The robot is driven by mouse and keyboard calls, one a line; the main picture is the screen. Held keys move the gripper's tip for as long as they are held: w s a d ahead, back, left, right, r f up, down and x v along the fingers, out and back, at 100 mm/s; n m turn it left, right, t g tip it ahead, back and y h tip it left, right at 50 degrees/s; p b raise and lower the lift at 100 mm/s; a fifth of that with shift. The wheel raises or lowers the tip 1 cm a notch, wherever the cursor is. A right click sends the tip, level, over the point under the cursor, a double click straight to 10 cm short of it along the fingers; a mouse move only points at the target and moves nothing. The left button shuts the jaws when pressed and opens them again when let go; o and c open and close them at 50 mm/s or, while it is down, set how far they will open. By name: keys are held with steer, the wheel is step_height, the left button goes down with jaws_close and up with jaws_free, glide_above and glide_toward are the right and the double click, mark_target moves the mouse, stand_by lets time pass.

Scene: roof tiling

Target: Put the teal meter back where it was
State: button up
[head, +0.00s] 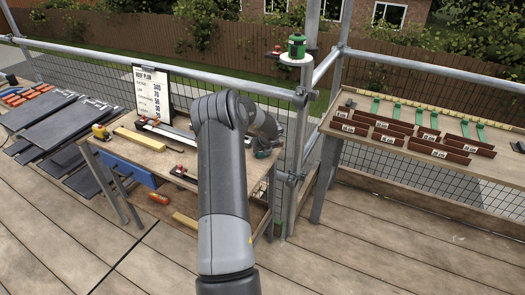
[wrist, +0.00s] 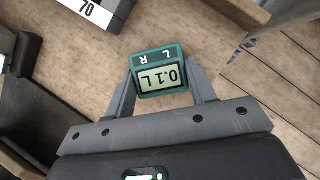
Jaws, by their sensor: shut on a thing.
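The teal meter (wrist: 160,72) is between the two fingers of my gripper (wrist: 162,88) in the wrist view. In the head view the meter (head: 262,154) shows as a small dark teal patch at the end of my arm, over the right part of the wooden workbench (head: 152,158). My arm hides part of the bench. I cannot tell whether the meter touches the bench top.
A roof plan board (head: 152,90) stands at the bench's back. A yellow tape measure (head: 100,132) and a wooden strip (head: 139,139) lie on the bench. A scaffold post (head: 300,120) stands just right. Another table (head: 420,172) holds brown labelled strips. Slates (head: 60,115) lie left.

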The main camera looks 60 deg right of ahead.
steer(key=o, duration=1.1)
steer(key=shift+s+a+r, duration=0.1)
steer(key=shift+r, duration=0.4)
steer(key=v, duration=1.1)
steer(key=shift+a, duration=0.1)
